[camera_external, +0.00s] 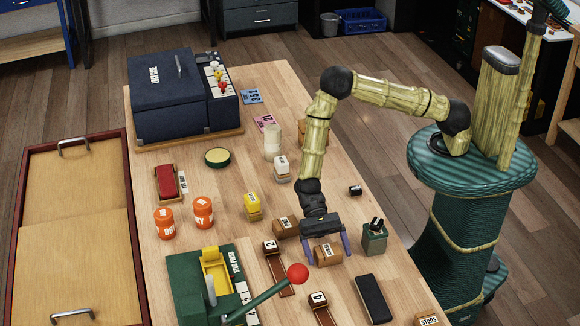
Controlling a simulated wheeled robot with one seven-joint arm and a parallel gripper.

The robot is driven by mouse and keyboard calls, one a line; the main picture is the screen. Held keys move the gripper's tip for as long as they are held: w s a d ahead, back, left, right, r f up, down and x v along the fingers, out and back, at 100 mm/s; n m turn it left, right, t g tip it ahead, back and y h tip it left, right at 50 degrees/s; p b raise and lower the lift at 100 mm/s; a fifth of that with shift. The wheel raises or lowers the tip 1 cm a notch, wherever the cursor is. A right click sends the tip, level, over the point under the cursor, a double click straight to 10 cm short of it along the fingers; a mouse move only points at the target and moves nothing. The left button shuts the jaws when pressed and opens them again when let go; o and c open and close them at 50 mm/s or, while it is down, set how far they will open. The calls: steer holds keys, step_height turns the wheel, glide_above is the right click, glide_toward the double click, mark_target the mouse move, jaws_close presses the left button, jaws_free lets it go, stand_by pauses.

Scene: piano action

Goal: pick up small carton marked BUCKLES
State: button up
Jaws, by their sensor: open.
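My gripper (330,256) is open and points down over the right half of the workbench. Its two purple fingers stand to the left and right of a small brown carton (327,259) with a white label. I cannot tell whether the fingers touch it. The label is too small to read, so I cannot confirm that it says BUCKLES. Another small brown carton (284,230) with a white label lies just left of my gripper. A carton marked STUDS (428,320) is at the bottom right edge.
Close around are a green holder (374,238), a dark oblong case (373,298), belt-like strips (280,276) and a green press (200,290) with a red-knobbed lever (297,273). Orange jars (203,212), a yellow carton (252,206) and a navy machine (180,95) stand farther left.

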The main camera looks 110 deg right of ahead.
mark_target(328, 250)
steer(key=c, duration=1.1)
steer(key=shift+o, duration=0.2)
steer(key=shift+s, duration=0.1)
step_height(328, 250, up, 10)
steer(key=shift+r+b, duration=0.1)
steer(key=shift+b, duration=0.25)
